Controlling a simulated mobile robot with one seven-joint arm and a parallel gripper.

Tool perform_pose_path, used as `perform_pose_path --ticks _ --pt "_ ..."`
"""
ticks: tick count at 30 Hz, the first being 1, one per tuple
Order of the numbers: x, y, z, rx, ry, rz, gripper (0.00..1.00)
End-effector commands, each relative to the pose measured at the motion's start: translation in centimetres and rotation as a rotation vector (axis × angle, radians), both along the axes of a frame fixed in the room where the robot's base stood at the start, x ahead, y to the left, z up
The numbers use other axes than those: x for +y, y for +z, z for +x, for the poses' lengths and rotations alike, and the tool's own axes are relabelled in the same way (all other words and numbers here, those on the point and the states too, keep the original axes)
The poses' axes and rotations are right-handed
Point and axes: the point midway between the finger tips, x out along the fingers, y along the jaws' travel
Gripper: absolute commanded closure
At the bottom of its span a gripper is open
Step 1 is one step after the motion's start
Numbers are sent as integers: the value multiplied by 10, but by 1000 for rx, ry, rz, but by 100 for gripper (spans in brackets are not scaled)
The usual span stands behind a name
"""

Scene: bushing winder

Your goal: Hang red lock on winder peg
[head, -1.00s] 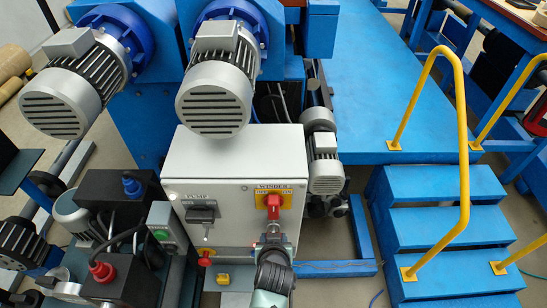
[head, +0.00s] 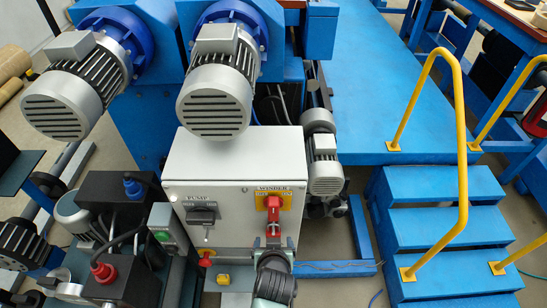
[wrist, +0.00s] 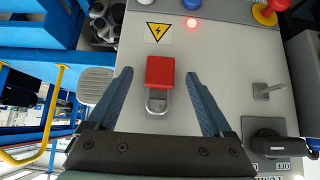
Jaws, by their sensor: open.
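The red lock (wrist: 160,72) is in the middle of the wrist view, with its grey shackle (wrist: 156,104) toward my gripper's palm. My gripper (wrist: 159,78) is open, with one blue finger on each side of the lock and a gap on both sides. In the head view my gripper (head: 273,241) is just below the red winder switch (head: 274,203) on its yellow plate. Red shows down between the switch and my fingers; lock and handle are hard to tell apart there. The winder peg is not clear, and I cannot tell whether the shackle is around it.
The grey control box (head: 235,165) also carries the black pump switch (head: 202,215). A lit red lamp (wrist: 192,24) and an emergency button (wrist: 266,14) are beyond the lock. Motors (head: 215,100) stand behind the box, and blue steps (head: 440,230) are at right.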

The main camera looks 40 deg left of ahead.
Motion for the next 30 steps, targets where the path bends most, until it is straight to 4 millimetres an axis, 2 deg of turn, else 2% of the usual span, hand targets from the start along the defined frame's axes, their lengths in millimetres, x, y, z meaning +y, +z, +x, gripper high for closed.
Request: perform_pose_path --ticks 1,6,15,30 --pt "-5 11 -6 -1 -1 1 16" --pt "-20 37 -26 0 -1 0 16" --pt "-39 71 -53 0 -1 1 16" --pt "-44 77 -58 0 1 1 16"
